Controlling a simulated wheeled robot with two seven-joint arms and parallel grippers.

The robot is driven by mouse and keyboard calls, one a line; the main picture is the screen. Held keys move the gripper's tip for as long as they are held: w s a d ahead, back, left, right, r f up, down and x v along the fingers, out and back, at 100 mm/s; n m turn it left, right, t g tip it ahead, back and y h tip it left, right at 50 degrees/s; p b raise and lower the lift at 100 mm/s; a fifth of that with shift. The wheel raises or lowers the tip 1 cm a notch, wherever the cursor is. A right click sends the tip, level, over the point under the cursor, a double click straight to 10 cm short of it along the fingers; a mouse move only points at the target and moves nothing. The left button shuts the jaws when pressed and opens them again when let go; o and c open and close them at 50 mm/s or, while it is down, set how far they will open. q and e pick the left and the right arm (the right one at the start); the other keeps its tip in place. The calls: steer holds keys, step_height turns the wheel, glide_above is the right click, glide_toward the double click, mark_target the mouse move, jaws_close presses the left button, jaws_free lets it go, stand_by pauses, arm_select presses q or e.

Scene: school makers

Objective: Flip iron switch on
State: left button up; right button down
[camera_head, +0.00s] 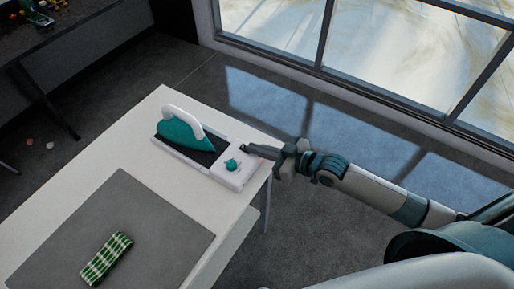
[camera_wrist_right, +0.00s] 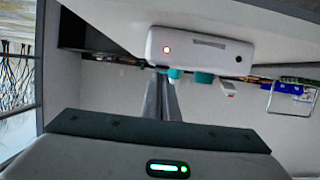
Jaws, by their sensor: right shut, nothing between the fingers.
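A teal iron (camera_head: 185,133) with a white handle rests on a white stand with a dark plate (camera_head: 200,157) near the table's far corner. A teal switch knob (camera_head: 231,164) sits on the stand's right end. My right gripper (camera_head: 252,150) is shut and empty, its tips beside the stand's end, close to the knob; I cannot tell whether they touch. In the right wrist view the stand's white end (camera_wrist_right: 215,47) shows a lit red light (camera_wrist_right: 166,49). Teal parts (camera_wrist_right: 203,77) show by the shut fingers (camera_wrist_right: 162,98). My left gripper is not in view.
The white table (camera_head: 150,120) carries a grey mat (camera_head: 130,215) with a folded green checked cloth (camera_head: 106,258) on it. A dark workbench (camera_head: 60,35) stands at the upper left. Open floor and windows (camera_head: 400,60) lie beyond the table.

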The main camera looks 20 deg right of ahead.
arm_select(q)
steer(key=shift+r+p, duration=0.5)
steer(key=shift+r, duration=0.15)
arm_select(e)
steer(key=shift+r, duration=0.7)
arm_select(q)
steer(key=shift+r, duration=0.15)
arm_select(e)
steer(key=shift+r, duration=0.1)
steer(key=shift+r+p, duration=0.5)
steer(key=shift+p, duration=0.05)
step_height(320, 180, up, 3)
steer(key=p, duration=0.2)
steer(key=shift+s+d+p, duration=0.15)
steer(key=shift+p, duration=0.15)
arm_select(q)
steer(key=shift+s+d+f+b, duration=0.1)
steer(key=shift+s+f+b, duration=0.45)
steer(key=shift+b, duration=1.7)
arm_select(e)
steer(key=s+d, duration=0.6)
steer(key=s, duration=0.2)
steer(key=shift+r, duration=0.45)
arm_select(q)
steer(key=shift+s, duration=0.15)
